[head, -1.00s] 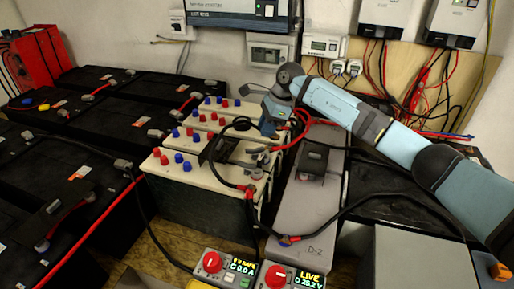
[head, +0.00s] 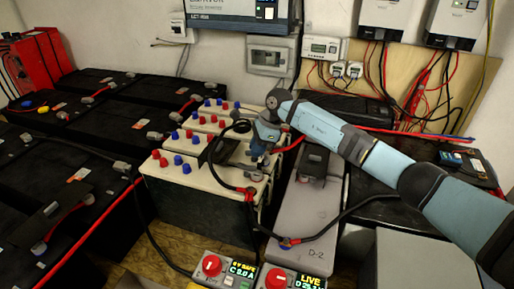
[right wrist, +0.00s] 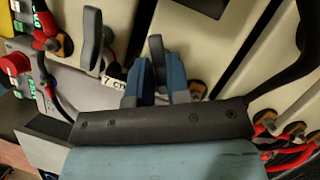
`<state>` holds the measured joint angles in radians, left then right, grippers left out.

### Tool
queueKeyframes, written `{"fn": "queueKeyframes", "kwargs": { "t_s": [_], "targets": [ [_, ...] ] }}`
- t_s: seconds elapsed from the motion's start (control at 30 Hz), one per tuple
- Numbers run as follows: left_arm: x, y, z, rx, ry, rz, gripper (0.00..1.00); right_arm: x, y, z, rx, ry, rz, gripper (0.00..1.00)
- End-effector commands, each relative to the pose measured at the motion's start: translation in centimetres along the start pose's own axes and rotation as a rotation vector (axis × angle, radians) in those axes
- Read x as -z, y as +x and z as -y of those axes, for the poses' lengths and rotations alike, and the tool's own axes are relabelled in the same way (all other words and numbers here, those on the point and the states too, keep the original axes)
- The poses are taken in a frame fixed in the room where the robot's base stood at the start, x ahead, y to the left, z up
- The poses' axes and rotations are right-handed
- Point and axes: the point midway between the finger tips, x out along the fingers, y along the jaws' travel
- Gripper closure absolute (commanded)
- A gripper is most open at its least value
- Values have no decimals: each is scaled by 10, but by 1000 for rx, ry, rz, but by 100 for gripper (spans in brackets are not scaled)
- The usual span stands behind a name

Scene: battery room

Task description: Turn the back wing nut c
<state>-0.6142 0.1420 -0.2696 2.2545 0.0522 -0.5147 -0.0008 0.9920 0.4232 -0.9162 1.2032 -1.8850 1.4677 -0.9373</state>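My right gripper (head: 259,157) points down over the right end of the cream battery cells (head: 205,172). In the right wrist view its two blue fingers (right wrist: 160,84) stand apart, one on each side of a dark grey upright wing (right wrist: 157,52), which looks like a wing nut. I cannot tell whether they touch it. Another, larger grey wing (right wrist: 91,38) stands to the left in that view, beside a white tag with partly hidden lettering (right wrist: 113,80). No letter shows on the wing between the fingers. My left gripper is not in view.
A grey case marked D-2 (head: 299,225) lies right of the cells. Black cables and red leads run close to the gripper. Two meter boxes with red knobs (head: 228,271) (head: 290,279) stand in front. Black batteries (head: 60,200) fill the left.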

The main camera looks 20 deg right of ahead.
Motion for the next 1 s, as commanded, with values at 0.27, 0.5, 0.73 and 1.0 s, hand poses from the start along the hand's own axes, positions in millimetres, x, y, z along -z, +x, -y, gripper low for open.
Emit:
{"fn": "queueKeyframes", "kwargs": {
  "t_s": [0.27,0.5,0.73,1.0],
  "targets": [
    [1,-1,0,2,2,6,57,0,-2,-1,19,43,-1,100],
    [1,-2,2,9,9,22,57,-1,-3,-2,74,176,0,100],
    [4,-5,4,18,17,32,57,-1,-3,-2,137,325,0,100],
    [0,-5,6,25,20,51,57,-1,-2,-3,187,449,0,100]
  ]
}}
